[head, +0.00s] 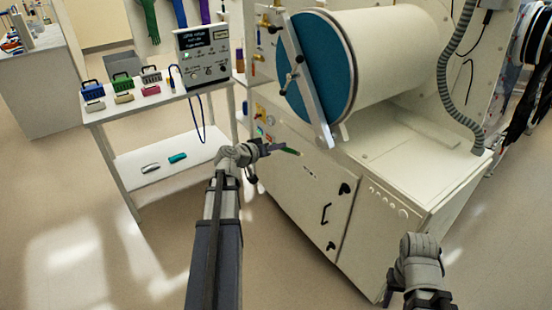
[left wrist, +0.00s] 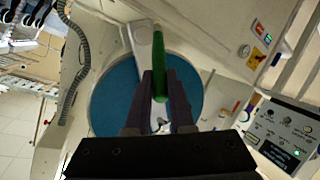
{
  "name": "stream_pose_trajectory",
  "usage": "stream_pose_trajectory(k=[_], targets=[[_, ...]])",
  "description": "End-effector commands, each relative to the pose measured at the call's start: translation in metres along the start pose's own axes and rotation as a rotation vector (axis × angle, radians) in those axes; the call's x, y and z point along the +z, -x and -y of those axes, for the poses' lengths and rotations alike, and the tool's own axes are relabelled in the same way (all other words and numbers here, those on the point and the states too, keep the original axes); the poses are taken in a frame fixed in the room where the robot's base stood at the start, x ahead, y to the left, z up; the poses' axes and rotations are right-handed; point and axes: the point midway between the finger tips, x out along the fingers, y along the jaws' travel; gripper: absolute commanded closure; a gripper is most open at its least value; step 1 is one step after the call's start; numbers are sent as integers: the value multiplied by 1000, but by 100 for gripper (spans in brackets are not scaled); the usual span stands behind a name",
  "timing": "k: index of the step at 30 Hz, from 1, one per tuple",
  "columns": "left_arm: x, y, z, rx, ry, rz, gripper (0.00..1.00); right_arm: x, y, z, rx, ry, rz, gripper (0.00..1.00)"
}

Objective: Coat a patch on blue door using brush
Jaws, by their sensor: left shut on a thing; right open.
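The round blue door (head: 312,62) closes the front end of a white cylinder, with a pale bar across it. In the left wrist view the blue door (left wrist: 108,98) fills the space behind the fingers. My left gripper (head: 277,147) is below the door in the head view and shut on a slim green tool, which I take as the brush (head: 291,151). The brush also stands between the fingers in the left wrist view (left wrist: 160,65). Its bristles cannot be made out clearly. My right gripper (head: 388,297) is open and low at the right, apart from everything.
A white shelf cart (head: 110,114) at the left bears several coloured blocks with handles and a control box (head: 203,55). Two small items lie on its lower shelf. The white cabinet (head: 330,190) stands below the cylinder. A grey hose (head: 447,75) hangs at right. Floor at left is clear.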

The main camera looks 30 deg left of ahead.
Motion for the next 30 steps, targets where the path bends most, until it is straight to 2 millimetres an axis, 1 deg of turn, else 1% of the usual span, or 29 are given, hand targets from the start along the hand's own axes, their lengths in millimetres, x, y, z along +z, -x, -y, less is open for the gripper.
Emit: stream_pose_trajectory(k=[1,3,11,16,20,30], targets=[[1,-2,4,8,11,-22,100,0,-8,1,0,0,0,50],[-3,-2,4,15,20,-44,100,-1,-10,1,0,0,0,50],[-7,-3,3,20,27,-57,100,0,-9,1,0,0,0,50],[-8,-9,0,21,26,-55,100,0,-9,1,0,0,0,50],[-9,-17,-3,21,27,-55,100,0,-9,1,0,0,0,50],[-14,-48,-15,21,26,-54,100,0,-9,1,0,0,0,50]])
